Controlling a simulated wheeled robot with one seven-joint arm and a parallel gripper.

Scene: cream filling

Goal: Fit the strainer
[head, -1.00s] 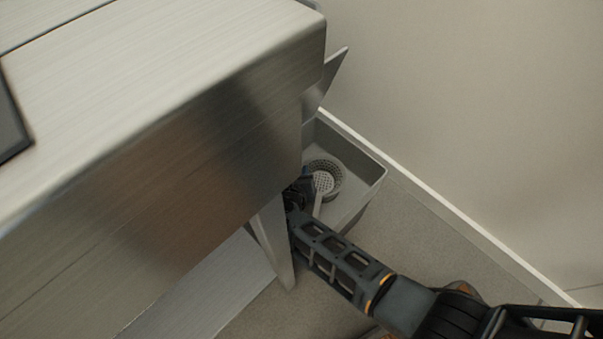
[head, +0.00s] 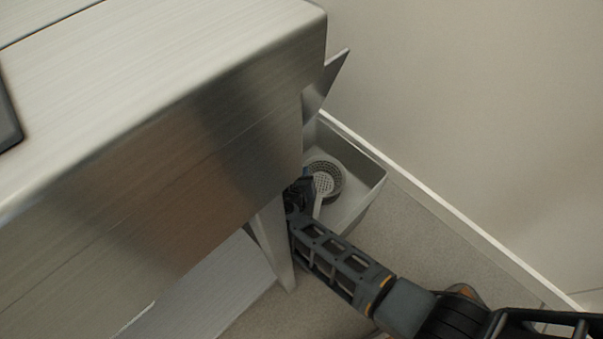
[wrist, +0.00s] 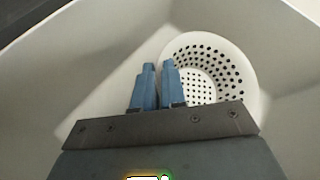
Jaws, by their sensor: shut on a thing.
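The strainer is a round, pale basket with many holes in its wall and bottom. In the head view the strainer (head: 329,180) is inside a grey open-topped basin (head: 366,176), near the basin's left side. In the wrist view the strainer (wrist: 233,68) is just right of my blue fingertips. My gripper (wrist: 158,82) is shut on the strainer at its near left rim, with one finger on each side of the rim. In the head view my gripper (head: 303,188) is partly hidden by the steel body. I cannot tell whether the strainer touches the basin's bottom.
A large brushed-steel machine body (head: 180,130) fills the left and hides part of the basin. A steel plate (head: 325,82) juts out above the basin's far end. A wall (head: 460,100) stands close behind the basin. Grey floor (head: 430,215) is clear to the right.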

